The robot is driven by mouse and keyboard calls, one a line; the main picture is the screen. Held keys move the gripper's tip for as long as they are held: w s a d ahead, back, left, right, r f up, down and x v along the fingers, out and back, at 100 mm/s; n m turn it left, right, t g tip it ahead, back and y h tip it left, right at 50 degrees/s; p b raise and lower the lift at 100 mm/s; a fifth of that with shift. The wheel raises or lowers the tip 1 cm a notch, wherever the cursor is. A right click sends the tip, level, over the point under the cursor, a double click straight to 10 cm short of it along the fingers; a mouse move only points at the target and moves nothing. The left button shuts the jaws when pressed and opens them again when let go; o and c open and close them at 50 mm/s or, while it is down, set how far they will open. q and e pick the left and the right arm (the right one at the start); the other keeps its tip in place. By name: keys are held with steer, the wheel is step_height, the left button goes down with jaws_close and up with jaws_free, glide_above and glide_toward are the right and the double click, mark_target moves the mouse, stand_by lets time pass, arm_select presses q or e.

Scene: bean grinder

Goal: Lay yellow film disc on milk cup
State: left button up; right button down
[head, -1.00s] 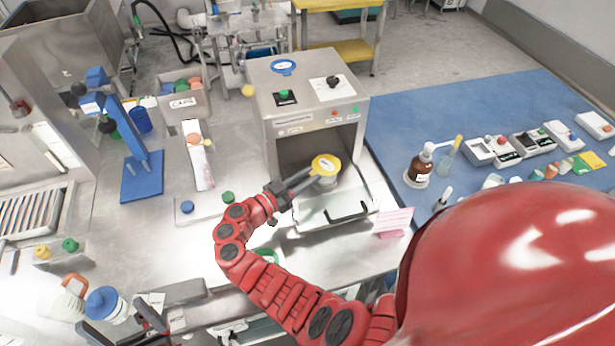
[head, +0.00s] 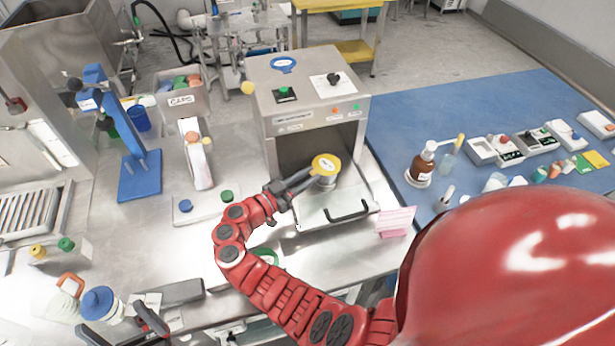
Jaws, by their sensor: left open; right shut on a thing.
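The yellow film disc (head: 325,164) has a white label in its middle. My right gripper (head: 307,177) is shut on its left side and holds it flat at the front opening of the steel box machine. The milk cup (head: 325,183) is a small pale metallic cup directly under the disc, mostly hidden by it. I cannot tell whether disc and cup touch. My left gripper (head: 118,322) is open at the bottom left edge, partly cut off, close to a blue-lidded white container (head: 100,304).
The steel machine (head: 310,90) stands behind and over the cup. A tray with a black handle (head: 346,211) lies in front. A pink card (head: 396,219) stands to the right. A blue mat (head: 470,110) holds bottles and small devices.

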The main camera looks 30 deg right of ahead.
stand_by(0.3)
steer(key=shift+b, duration=0.65)
steer(key=shift+c, duration=0.2)
jaws_free()
